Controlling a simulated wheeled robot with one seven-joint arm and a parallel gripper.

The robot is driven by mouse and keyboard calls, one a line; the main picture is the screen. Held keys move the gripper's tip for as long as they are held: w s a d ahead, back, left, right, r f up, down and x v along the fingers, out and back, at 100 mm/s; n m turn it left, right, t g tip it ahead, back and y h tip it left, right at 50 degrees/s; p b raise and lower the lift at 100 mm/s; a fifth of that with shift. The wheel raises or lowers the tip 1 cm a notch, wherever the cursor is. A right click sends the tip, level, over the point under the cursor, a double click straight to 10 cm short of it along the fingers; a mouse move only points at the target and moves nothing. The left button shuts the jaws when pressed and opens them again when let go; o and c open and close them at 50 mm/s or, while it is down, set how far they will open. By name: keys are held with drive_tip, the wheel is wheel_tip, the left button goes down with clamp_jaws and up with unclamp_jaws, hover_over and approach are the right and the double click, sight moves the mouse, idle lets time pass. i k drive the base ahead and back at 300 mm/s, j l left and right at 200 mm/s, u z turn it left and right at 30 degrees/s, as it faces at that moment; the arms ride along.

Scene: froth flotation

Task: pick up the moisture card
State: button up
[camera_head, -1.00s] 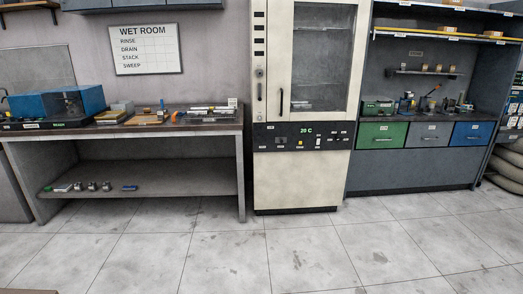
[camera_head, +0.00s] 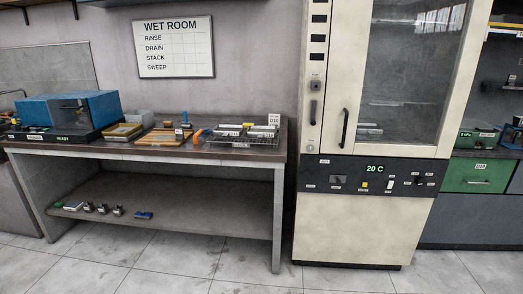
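I cannot tell for certain which thing is the moisture card. A small white card with dark marks (camera_head: 274,119) stands upright at the back right of the bench (camera_head: 160,153), and its writing is too small to read surely. In front of it a wire rack (camera_head: 242,139) holds several pale flat items. A small dark block with a light label (camera_head: 180,134) stands left of the rack, near an orange-handled tool (camera_head: 197,136). My gripper is not in view.
A tall cream cabinet (camera_head: 360,228) reading 20 C stands right of the bench. Small items lie on the lower shelf (camera_head: 190,205). The floor (camera_head: 150,265) in front is clear.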

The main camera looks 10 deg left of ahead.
sight(179, 135)
drive_tip(key=i+u, duration=0.3)
drive_tip(key=i, duration=0.25)
drive_tip(key=i+u, duration=0.3)
drive_tip(key=i, duration=0.25)
drive_tip(key=i+l+u, duration=0.25)
drive_tip(key=i, duration=0.3)
drive_tip(key=i+j+z, duration=0.3)
drive_tip(key=i+j, duration=0.85)
drive_tip(key=i+j+z, duration=0.15)
drive_tip(key=j, duration=0.3)
drive_tip(key=i+j+z, duration=0.1)
drive_tip(key=j, duration=0.4)
drive_tip(key=i+j+z, duration=0.15)
drive_tip(key=j, duration=0.35)
drive_tip(key=i+j+z, duration=0.1)
drive_tip(key=j, duration=0.4)
